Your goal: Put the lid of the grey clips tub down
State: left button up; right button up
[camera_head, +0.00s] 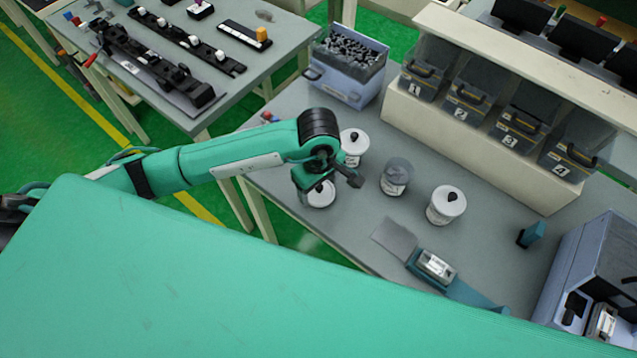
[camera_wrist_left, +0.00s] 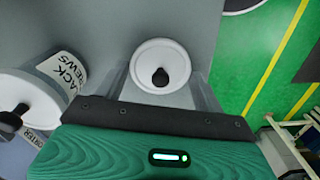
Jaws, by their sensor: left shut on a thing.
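A white round lid with a black knob (camera_head: 319,196) is under my left gripper (camera_head: 318,185) near the left front edge of the bench. The left wrist view shows this lid (camera_wrist_left: 160,55) between the fingers of my left gripper (camera_wrist_left: 160,82), which is shut on it. I cannot tell whether the lid touches the bench. An open tub with grey contents (camera_head: 397,176), its label too small to read, stands right of the gripper without a lid. My right gripper is not in view.
A lidded tub (camera_head: 354,146) stands just behind the gripper; its label in the left wrist view (camera_wrist_left: 65,72) reads black screws. Another lidded tub (camera_head: 446,205) stands further right. A grey mat (camera_head: 394,240) lies in front. Numbered bins (camera_head: 470,100) line the back.

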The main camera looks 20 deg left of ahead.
pick_arm(q)
jog(key=shift+f, duration=0.4)
jog(key=shift+f, duration=0.2)
jog(key=o, duration=0.9)
jog(key=shift+o, duration=0.2)
jog(key=shift+r, duration=0.1)
